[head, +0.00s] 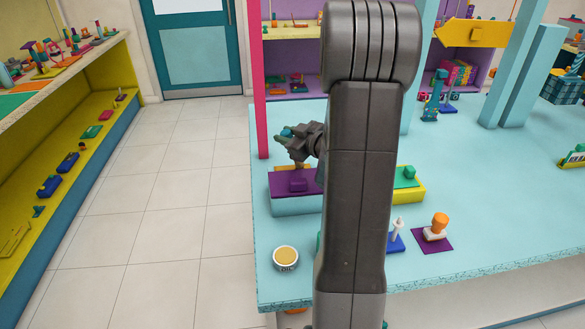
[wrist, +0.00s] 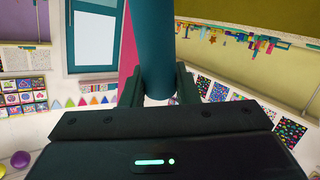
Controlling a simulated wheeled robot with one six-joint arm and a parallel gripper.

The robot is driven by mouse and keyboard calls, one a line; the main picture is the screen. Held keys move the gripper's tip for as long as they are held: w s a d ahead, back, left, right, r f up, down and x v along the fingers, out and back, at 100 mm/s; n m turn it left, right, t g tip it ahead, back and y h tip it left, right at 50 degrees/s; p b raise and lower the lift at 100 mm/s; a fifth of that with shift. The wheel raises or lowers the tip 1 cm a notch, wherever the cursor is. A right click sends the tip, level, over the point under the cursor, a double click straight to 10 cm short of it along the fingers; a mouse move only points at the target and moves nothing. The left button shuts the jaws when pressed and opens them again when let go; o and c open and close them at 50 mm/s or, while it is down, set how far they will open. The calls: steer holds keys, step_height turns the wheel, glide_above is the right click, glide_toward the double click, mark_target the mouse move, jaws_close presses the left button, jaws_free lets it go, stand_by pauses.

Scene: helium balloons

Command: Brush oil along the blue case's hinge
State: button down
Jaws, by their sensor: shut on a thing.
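The blue case (head: 292,206) stands near the table's left edge in the head view. It has a light blue body and a purple lid with a small purple block on top; my arm hides its right end. A small yellow-orange piece shows at its far edge; I cannot tell whether it is the hinge. My gripper (head: 288,144) is above the case's far side, shut on a teal handle (wrist: 155,45), which fills the gap between the fingers in the wrist view. The oil pot (head: 285,258), round with yellowish contents, stands near the front left corner.
A yellow case with a green lid (head: 408,176) stands right of my arm. A white peg on a blue base (head: 397,240) and an orange-topped stamp-like thing on a purple mat (head: 437,228) stand in front of it.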

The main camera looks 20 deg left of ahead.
steer(key=a, duration=0.1)
steer(key=s+a+b, duration=0.1)
steer(key=a, duration=0.1)
steer(key=s+a, duration=0.1)
steer(key=shift+s+a+b, duration=0.1)
steer(key=shift+a+b, duration=0.15)
steer(key=shift+b, duration=0.15)
steer(key=shift+d, duration=0.1)
steer(key=shift+w+d+f+p, duration=0.1)
steer(key=shift+w+d+p, duration=0.15)
steer(key=shift+d, duration=0.3)
steer(key=shift+w+d+p, duration=0.15)
steer(key=shift+w+d, duration=0.15)
steer(key=shift+d, duration=0.2)
steer(key=shift+r+p, duration=0.5)
steer(key=shift+r, duration=0.15)
